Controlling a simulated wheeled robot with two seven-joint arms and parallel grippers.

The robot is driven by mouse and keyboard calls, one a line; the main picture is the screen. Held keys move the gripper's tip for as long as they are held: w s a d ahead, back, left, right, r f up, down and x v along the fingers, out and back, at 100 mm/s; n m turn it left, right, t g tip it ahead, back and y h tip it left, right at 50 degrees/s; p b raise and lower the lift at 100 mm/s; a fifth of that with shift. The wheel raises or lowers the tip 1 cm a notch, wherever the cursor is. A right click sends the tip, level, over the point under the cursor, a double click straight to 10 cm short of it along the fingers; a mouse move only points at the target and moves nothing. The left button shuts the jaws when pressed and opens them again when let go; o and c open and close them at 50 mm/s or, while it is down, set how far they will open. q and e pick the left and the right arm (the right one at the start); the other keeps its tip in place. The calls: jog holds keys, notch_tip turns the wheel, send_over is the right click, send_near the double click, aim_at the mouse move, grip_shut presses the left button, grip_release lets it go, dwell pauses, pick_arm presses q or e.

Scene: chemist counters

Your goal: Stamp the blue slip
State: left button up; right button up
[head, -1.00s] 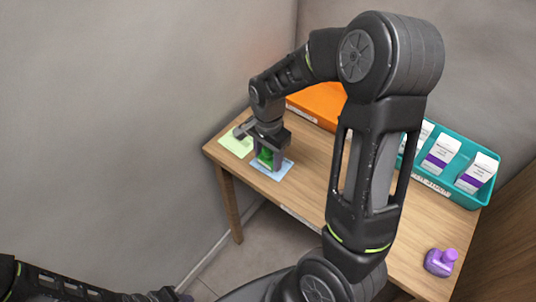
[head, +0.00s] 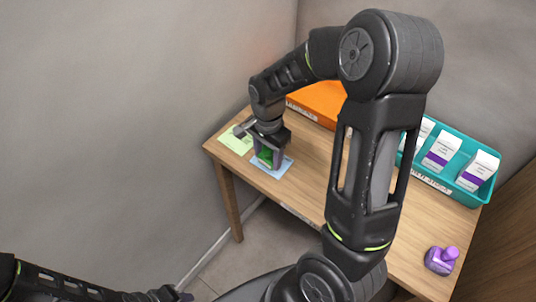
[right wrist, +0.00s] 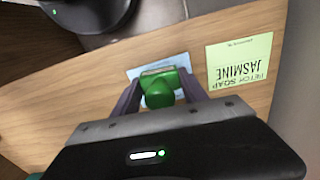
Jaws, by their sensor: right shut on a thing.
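My right gripper (head: 268,160) is shut on a green stamp (head: 265,155) over the blue slip (head: 282,168), near the left end of the wooden table. In the right wrist view the green stamp (right wrist: 158,92) sits between the two fingers, and part of the blue slip (right wrist: 182,60) shows beyond it. The stamp hides part of the slip, and I cannot tell whether its base touches the paper. My left gripper (head: 172,295) is only partly visible at the bottom edge of the head view.
A pale green slip (head: 237,139) reading JASMINE lies beside the blue one. A purple stamp (head: 440,261) stands at the table's right front. An orange tray (head: 320,102) and a teal tray (head: 480,197) with white-and-purple boxes stand at the back. The middle wood is clear.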

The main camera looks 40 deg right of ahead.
jog(key=shift+f+b, duration=0.35)
jog(key=shift+f, duration=0.2)
dwell(1.4)
jog(key=shift+r+p, duration=2.85)
jog(key=shift+r, duration=0.75)
jog(key=shift+f, duration=0.15)
